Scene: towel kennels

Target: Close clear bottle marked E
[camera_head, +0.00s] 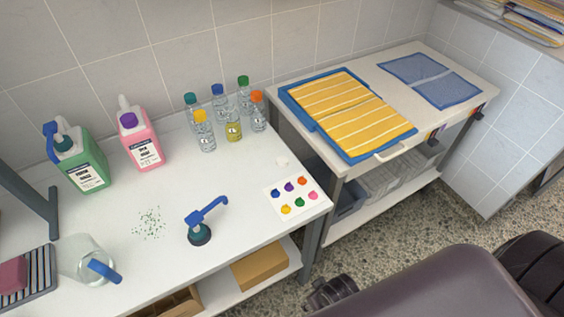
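Several small clear bottles stand upright in a cluster at the back of the white table. Their caps are teal (190,98), blue (217,88), green (243,80), orange (257,96) and yellow (200,115). One bottle with yellowish contents (234,131) stands at the front of the cluster, and I make out no coloured cap on it. The bottle labels are too small to read, so I cannot tell which is E. A small white round piece (282,161) lies on the table right of the bottles. Neither gripper is clearly visible.
A green jug (84,165) and pink jug (141,145) stand left of the bottles. A blue pump (201,230), a colour-dotted card (291,195), green specks (149,223) and a clear vessel (80,258) lie in front. Yellow striped towel (350,105) lies on the right-hand table.

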